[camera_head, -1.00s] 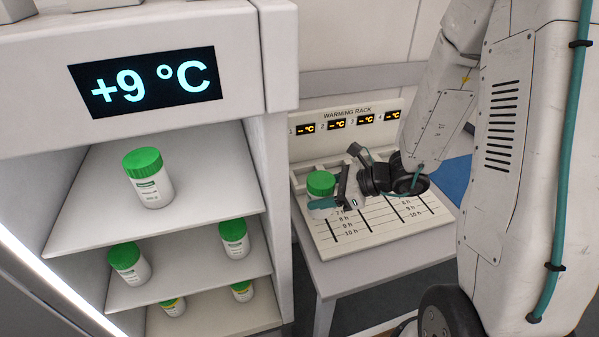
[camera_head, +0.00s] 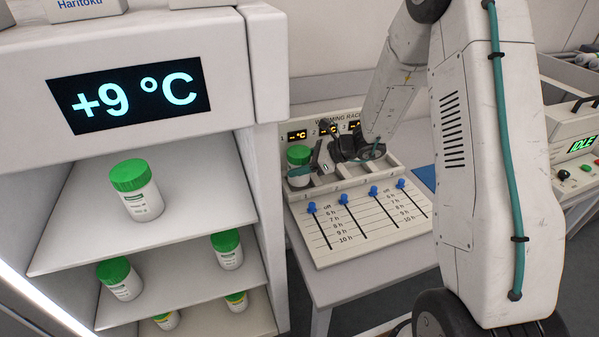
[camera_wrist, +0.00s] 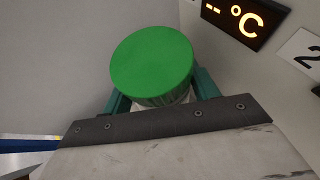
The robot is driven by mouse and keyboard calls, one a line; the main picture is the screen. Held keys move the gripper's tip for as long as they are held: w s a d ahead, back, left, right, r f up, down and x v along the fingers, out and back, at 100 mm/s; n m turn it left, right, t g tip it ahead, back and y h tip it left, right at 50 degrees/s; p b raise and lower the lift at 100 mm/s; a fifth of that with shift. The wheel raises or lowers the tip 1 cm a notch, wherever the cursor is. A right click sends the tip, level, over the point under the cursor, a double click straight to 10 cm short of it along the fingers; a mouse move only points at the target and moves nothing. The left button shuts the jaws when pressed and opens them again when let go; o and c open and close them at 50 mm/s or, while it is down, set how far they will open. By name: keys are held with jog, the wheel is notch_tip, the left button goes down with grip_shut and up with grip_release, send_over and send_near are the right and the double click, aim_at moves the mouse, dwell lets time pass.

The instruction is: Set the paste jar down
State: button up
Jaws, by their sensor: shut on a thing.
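The paste jar (camera_head: 299,165) is white with a green lid. It is upright at the left end of the warming rack (camera_head: 345,240), by the leftmost slot. My gripper (camera_head: 300,171) is shut on it from the right side. In the wrist view the jar's green lid (camera_wrist: 152,62) fills the space between my teal fingers (camera_wrist: 160,95). The jar's base is hidden, so I cannot tell whether it touches the slot floor.
The rack's sloped front has several blue sliders (camera_head: 374,191) and hour marks. A cold cabinet (camera_head: 160,200) reading +9 °C stands at left with several green-lidded jars (camera_head: 136,190) on its shelves. A console reading IDLE (camera_head: 582,146) stands at far right.

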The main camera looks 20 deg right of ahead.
jog(key=shift+w, duration=0.4)
jog(key=shift+s+f, duration=0.1)
jog(key=shift+f, duration=1.65)
jog(key=shift+f, duration=0.1)
jog(key=o, duration=1.2)
